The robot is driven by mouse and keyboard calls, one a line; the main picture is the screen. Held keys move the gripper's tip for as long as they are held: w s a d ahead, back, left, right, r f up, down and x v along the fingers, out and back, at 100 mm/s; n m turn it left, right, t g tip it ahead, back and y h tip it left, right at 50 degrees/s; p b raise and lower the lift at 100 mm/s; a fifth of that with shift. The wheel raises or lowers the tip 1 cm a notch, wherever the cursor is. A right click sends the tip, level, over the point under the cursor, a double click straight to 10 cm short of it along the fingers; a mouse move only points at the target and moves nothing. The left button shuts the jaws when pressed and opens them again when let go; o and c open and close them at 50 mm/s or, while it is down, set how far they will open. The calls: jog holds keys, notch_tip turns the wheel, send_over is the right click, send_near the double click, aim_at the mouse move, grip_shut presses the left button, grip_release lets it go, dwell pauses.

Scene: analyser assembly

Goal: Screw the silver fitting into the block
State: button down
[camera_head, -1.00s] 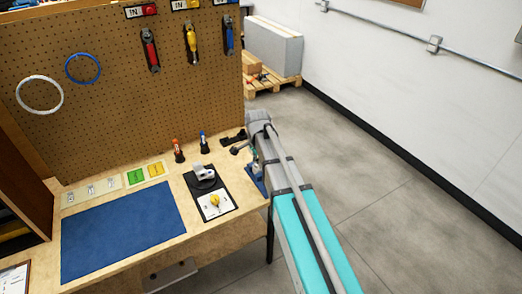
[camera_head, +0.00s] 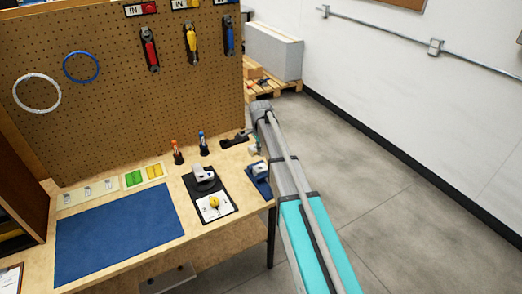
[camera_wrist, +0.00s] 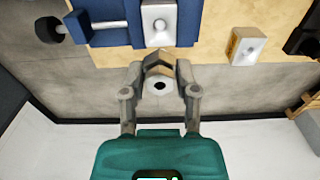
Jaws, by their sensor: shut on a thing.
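In the wrist view my gripper (camera_wrist: 160,73) is shut on the silver fitting (camera_wrist: 160,62), which has a hex-shaped part and a pale round end with a dark hole. The silver block (camera_wrist: 158,20) sits in a blue fixture (camera_wrist: 110,12) at the top of that view. The fitting appears just in front of the block's near edge in the picture; the gap in depth cannot be told. In the head view the blue fixture (camera_head: 259,182) is at the bench's right edge, and my arm largely hides the gripper and fitting.
A pale labelled piece (camera_wrist: 247,46) stands right of the block in the wrist view. A black mat (camera_head: 228,199) lies left of the fixture, with a blue mat (camera_head: 120,223) farther left. The pegboard (camera_head: 110,95) rises behind. Open floor lies right of the bench.

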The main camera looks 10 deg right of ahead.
jog(key=shift+f, duration=0.2)
jog(key=shift+f+b, duration=1.85)
jog(key=shift+b, duration=0.15)
jog(key=shift+f+b, duration=1.7)
dwell(2.8)
jog(key=shift+m, duration=2)
